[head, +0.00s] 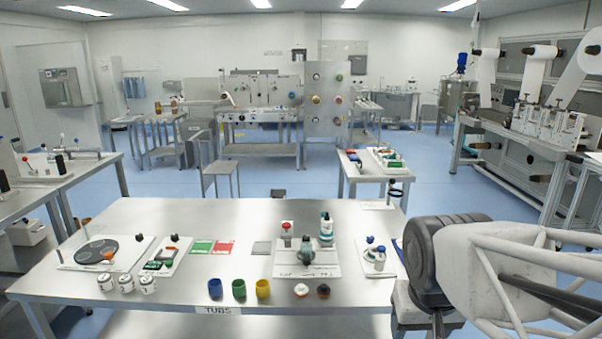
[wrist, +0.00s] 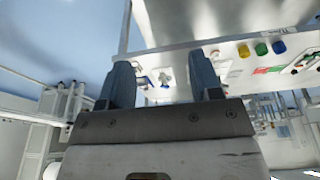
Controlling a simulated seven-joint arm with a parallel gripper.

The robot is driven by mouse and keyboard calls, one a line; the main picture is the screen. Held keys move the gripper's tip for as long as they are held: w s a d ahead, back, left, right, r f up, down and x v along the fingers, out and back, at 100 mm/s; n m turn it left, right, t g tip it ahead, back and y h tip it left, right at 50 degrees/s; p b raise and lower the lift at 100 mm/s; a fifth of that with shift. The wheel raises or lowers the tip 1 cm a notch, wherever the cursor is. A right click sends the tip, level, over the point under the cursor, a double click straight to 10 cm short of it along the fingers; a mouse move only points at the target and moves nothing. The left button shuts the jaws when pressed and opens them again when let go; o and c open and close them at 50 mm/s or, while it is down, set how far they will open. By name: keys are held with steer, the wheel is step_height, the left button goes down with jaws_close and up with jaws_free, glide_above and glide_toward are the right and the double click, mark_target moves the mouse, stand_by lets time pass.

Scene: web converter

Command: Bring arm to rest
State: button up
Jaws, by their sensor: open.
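My gripper (wrist: 160,85) shows in the wrist view with its two dark fingers spread apart and nothing between them. Past the fingertips, the wrist view shows the metal table (wrist: 210,22) with small items on it, seen at a turned angle. In the head view my arm is at the right, beside the right end of the steel table (head: 190,218). The gripper's fingers cannot be made out in the head view.
Blue, green and yellow tubs (head: 239,289) stand at the table's front edge. A white tray (head: 307,270) holds a bottle and a dark rounded item. White jars (head: 126,283) stand at the left. A small board (head: 376,257) lies near my arm. Blue floor (head: 290,185) is open behind.

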steer(key=shift+s+d+f, duration=0.1)
steer(key=shift+s+f, duration=0.15)
steer(key=shift+s, duration=0.9)
steer(key=shift+s+f, duration=0.25)
steer(key=shift+s, duration=0.85)
stand_by(0.5)
